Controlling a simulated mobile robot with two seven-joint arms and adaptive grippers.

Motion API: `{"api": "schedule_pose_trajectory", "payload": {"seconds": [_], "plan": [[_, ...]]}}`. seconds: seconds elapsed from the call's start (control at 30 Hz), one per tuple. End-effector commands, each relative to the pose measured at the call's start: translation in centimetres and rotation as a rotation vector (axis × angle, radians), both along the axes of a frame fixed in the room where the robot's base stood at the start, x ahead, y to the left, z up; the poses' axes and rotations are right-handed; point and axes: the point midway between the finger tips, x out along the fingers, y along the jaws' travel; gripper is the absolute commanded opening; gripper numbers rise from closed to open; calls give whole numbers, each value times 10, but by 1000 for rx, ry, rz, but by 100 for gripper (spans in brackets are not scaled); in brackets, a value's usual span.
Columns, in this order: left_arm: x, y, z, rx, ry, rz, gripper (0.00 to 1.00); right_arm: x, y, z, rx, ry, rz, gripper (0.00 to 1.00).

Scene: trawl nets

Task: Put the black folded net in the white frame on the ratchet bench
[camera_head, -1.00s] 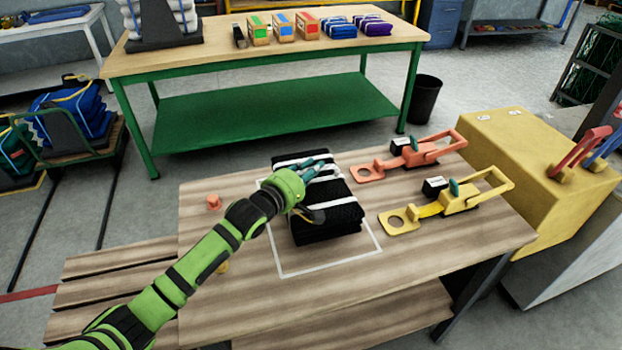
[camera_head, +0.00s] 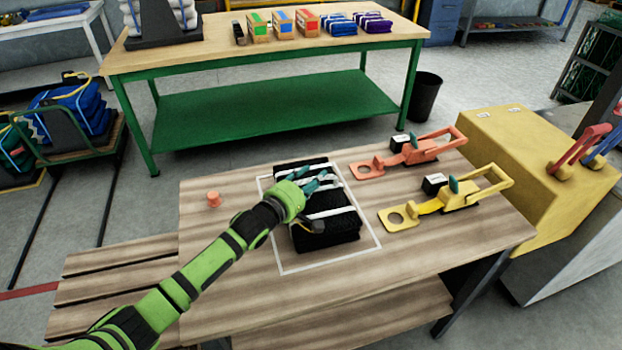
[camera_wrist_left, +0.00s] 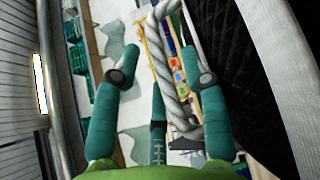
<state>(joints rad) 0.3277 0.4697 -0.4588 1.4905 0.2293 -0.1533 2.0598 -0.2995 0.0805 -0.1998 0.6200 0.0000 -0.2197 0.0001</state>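The black folded net (camera_head: 328,234) with white bands lies on the wooden ratchet bench (camera_head: 420,262). It appears to rest within the white frame (camera_head: 328,263), towards its back and right side, with bare wood showing at the front and left. My left gripper (camera_head: 322,182) is over the net's top near a white band. In the left wrist view, the teal fingers (camera_wrist_left: 163,75) are spread apart, with a white twisted rope (camera_wrist_left: 175,85) passing between them, nearer the right finger. The net's black mesh (camera_wrist_left: 245,85) fills the right side there. My right gripper is out of view.
An orange ratchet (camera_head: 410,152) and a yellow ratchet (camera_head: 445,202) lie right of the frame. A small orange peg (camera_head: 213,199) stands to its left. A yellow cabinet (camera_head: 535,160) adjoins the bench's right end. A green table (camera_head: 270,110) stands behind.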

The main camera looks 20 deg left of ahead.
Motion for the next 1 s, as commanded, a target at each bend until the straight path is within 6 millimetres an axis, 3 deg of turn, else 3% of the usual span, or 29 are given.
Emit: {"api": "schedule_pose_trajectory", "payload": {"seconds": [0.27,0.7,1.0], "plan": [[-8,3,1,0,2,1,44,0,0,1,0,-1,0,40],[-86,28,11,1,3,0,44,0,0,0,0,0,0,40],[-112,37,15,0,0,0,44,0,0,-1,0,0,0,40]]}}
